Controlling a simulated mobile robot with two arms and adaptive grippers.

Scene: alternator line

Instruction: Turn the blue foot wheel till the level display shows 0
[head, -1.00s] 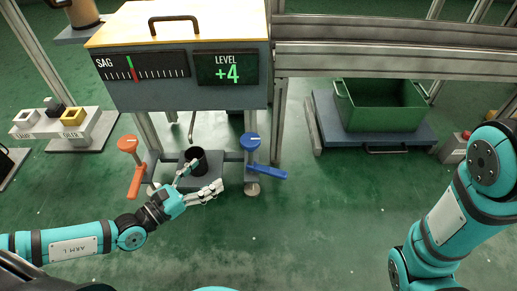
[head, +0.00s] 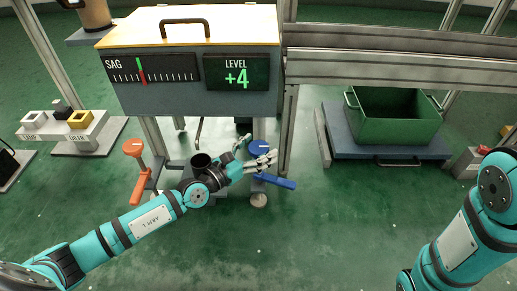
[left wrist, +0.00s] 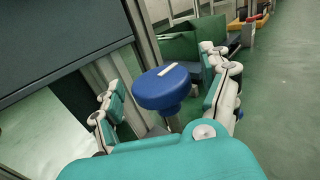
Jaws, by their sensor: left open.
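The blue foot wheel (head: 260,147) is at the right foot of the machine, with a white mark on its top and a blue lever (head: 274,181) below it. The level display (head: 236,72) reads +4 in green. My left gripper (head: 262,160) is open beside the wheel in the head view. In the left wrist view the blue wheel (left wrist: 162,88) stands ahead, between the spread fingers (left wrist: 160,105), and no finger visibly grips it. My right arm shows at the right edge of the head view; its gripper is out of frame.
An orange foot wheel (head: 133,147) with an orange lever is at the machine's left foot. A black cup (head: 201,161) stands between the feet, partly behind my left arm. A green crate (head: 395,128) sits on a grey platform at right. The front floor is clear.

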